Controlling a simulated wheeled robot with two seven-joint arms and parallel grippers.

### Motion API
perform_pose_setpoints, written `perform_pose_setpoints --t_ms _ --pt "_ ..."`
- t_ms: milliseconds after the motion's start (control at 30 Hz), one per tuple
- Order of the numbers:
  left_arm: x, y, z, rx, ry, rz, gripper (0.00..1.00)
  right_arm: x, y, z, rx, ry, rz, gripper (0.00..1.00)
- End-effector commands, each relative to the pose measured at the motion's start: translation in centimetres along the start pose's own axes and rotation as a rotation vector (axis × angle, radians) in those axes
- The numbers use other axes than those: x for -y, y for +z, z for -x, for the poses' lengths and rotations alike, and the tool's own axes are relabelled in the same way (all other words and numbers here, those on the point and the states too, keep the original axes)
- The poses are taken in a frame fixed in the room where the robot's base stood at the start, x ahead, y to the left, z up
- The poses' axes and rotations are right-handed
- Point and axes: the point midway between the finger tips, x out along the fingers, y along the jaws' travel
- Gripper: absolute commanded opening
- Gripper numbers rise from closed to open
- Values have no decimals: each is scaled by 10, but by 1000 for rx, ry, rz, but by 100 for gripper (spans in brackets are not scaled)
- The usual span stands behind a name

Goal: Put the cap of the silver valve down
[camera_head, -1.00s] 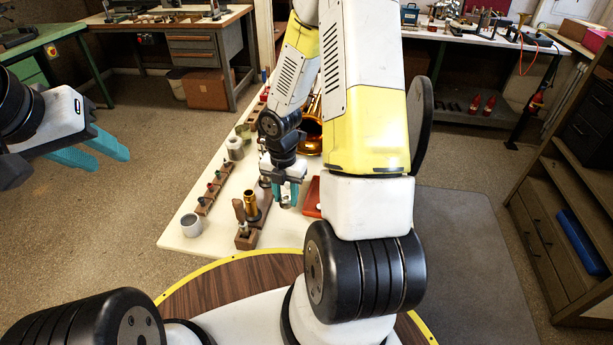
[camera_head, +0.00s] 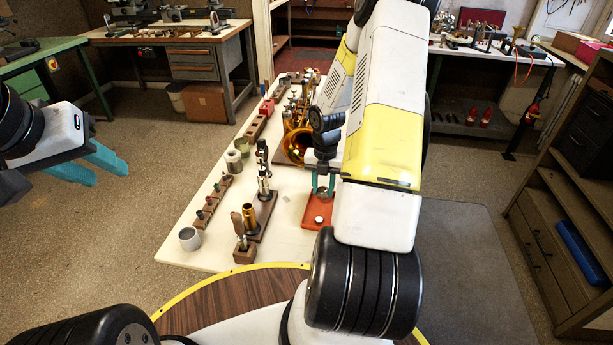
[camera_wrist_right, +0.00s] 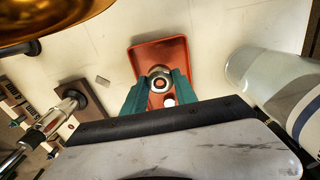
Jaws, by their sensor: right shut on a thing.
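My right gripper (camera_head: 323,192) is shut on the cap, a small silver ring-like piece with an orange-red middle (camera_wrist_right: 159,83). It holds the cap over the red tray (camera_head: 318,213), which also shows in the wrist view (camera_wrist_right: 143,58). I cannot tell whether the cap touches the tray floor. The silver valve (camera_head: 264,180) stands upright on a wooden stand (camera_head: 266,212), left of the right gripper, beside a brass cylinder (camera_head: 249,217). My left gripper (camera_head: 122,172) is open and empty at the far left, away from the table.
A small white round piece (camera_wrist_right: 169,102) lies in the tray. The brass horn (camera_head: 297,145) lies just behind the right gripper. A rack of small tools (camera_head: 212,200), a grey cup (camera_head: 189,238) and a wooden block (camera_head: 244,254) stand on the left. White table surface (camera_head: 290,235) is bare left of the tray.

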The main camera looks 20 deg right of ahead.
Motion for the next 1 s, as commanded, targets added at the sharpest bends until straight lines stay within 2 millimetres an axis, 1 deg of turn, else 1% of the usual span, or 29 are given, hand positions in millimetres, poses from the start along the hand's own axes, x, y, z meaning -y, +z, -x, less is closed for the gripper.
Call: perform_pose_setpoints --t_ms 33,233,300,500,633,667,733,767,1000 --pt "0 0 0 0 0 0 36 5 6 -1 0 0 -4 0" --pt "0 0 0 0 0 0 36 3 4 -33 -3 -1 1 0" --pt "0 0 0 0 0 0 36 4 5 -36 -1 -1 0 0" --pt "0 0 0 0 0 0 36 4 5 -36 0 -1 -1 0" --pt "0 0 0 0 0 0 36 4 5 -39 -1 -1 -1 0" --pt "0 0 0 0 0 0 36 4 5 -39 0 -1 -1 40" --pt "0 0 0 0 0 0 36 4 5 -38 0 -1 -1 54" --pt "0 0 0 0 0 0 36 4 5 -38 0 -1 -1 56" --pt "0 0 0 0 0 0 36 4 5 -38 0 -1 -1 56"
